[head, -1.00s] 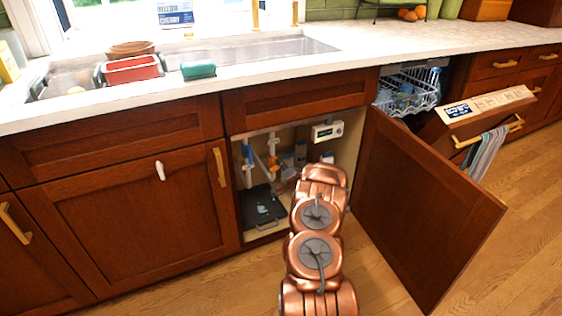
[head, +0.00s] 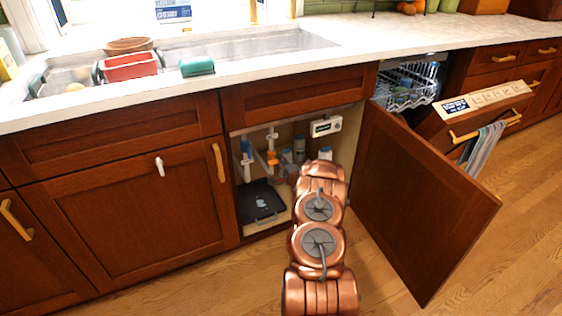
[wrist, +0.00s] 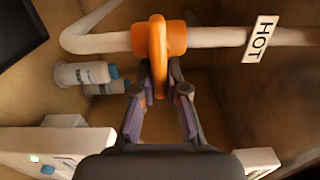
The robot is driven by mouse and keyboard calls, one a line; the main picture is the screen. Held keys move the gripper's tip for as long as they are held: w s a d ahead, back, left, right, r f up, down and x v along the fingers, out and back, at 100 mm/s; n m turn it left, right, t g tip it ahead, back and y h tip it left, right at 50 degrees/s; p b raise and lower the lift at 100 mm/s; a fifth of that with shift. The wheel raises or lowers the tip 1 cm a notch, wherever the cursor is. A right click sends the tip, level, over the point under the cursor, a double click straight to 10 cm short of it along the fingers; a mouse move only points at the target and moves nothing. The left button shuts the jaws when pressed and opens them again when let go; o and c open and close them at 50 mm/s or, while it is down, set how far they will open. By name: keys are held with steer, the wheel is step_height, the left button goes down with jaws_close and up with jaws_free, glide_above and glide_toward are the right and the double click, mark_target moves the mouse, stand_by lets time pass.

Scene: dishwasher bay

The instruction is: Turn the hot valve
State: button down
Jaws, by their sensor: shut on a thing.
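The hot valve is orange, with a rounded handle (wrist: 158,75) on a white pipe, in the wrist view. A white tag reading HOT (wrist: 260,38) hangs on the pipe to its right. My gripper (wrist: 160,70) is shut on the handle, with one finger on each side of it. In the head view the orange valve (head: 272,157) shows small inside the open sink cabinet. My gripper is hidden behind my own copper arm there.
A blue valve (head: 247,147) is left of the orange one. White bottles (wrist: 85,74) stand near the pipe. A dark tray (head: 260,203) lies on the cabinet floor. A white box (head: 326,126) hangs at upper right. The open cabinet door (head: 420,205) bounds my arm's right.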

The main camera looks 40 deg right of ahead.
steer(key=shift+w+a+f+y, duration=0.15)
steer(key=shift+a+f+y, duration=0.15)
steer(key=shift+a+f, duration=0.15)
steer(key=c, duration=1.4)
jaws_free()
steer(key=shift+o, duration=1.3)
steer(key=shift+w+r, duration=0.1)
steer(key=shift+r, duration=0.15)
steer(key=shift+s+d+r, duration=0.1)
steer(key=shift+s+d, duration=0.1)
steer(key=v, duration=1.1)
steer(key=shift+s+a, duration=0.3)
steer(key=shift+s, duration=0.05)
steer(key=shift+o, duration=0.4)
